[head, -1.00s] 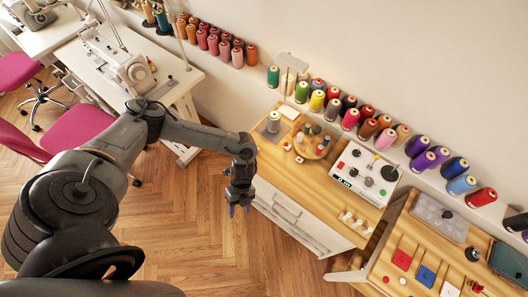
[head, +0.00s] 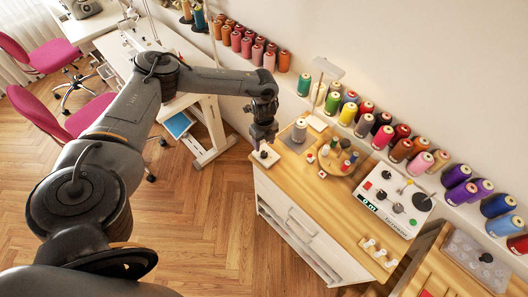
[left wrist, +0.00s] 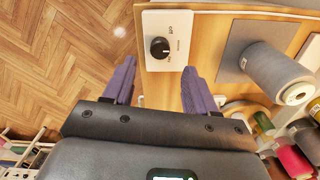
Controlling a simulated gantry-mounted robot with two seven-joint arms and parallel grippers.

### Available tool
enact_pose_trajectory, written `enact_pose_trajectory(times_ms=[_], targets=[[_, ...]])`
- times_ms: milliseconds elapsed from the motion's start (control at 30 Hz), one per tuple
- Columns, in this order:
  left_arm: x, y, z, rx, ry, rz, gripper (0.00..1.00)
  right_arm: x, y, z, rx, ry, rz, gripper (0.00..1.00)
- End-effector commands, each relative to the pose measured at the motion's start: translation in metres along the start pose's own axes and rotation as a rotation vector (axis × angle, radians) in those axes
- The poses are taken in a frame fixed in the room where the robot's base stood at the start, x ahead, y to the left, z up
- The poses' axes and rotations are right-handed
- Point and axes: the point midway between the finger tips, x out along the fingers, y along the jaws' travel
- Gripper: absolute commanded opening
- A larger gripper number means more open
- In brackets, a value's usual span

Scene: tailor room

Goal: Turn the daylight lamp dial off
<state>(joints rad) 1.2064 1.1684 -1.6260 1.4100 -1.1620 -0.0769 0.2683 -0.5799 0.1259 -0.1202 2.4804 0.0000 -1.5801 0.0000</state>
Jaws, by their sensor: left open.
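The daylight lamp dial (left wrist: 160,47) is a round black knob on a white plate (left wrist: 154,22) marked "off" in the left wrist view. In the head view the plate (head: 268,157) sits at the near left corner of the wooden cabinet top, partly under my gripper. My left gripper (left wrist: 155,85) is open, its two purple fingers short of the dial and apart from it, one to each side of its line. In the head view the left gripper (head: 260,142) hangs just above the plate. The white lamp (head: 327,68) stands behind by the wall. My right gripper is not in view.
A grey thread cone (left wrist: 272,70) on a grey pad stands right of the dial. A round wooden tray (head: 338,163) with small spools and a white control box (head: 394,198) lie farther right. Thread cones line the wall shelf. Open floor lies left of the cabinet.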

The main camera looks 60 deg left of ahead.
Motion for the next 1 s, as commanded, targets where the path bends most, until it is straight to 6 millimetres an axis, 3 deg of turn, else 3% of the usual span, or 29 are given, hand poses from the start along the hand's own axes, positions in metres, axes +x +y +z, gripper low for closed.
enact_pose_trajectory(times_ms=[200, 400, 867, 1000], targets=[[0.037, 0.001, 0.0, 0.0, -0.001, 0.003, 0.57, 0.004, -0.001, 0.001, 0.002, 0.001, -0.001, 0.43], [0.058, 0.0, -0.001, 0.001, 0.0, 0.001, 0.57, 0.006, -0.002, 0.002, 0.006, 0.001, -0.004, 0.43], [0.067, 0.001, 0.0, 0.001, 0.0, 0.001, 0.57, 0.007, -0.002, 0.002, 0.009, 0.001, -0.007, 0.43], [0.067, 0.001, 0.0, 0.001, 0.0, 0.0, 0.35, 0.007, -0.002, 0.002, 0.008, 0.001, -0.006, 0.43]])
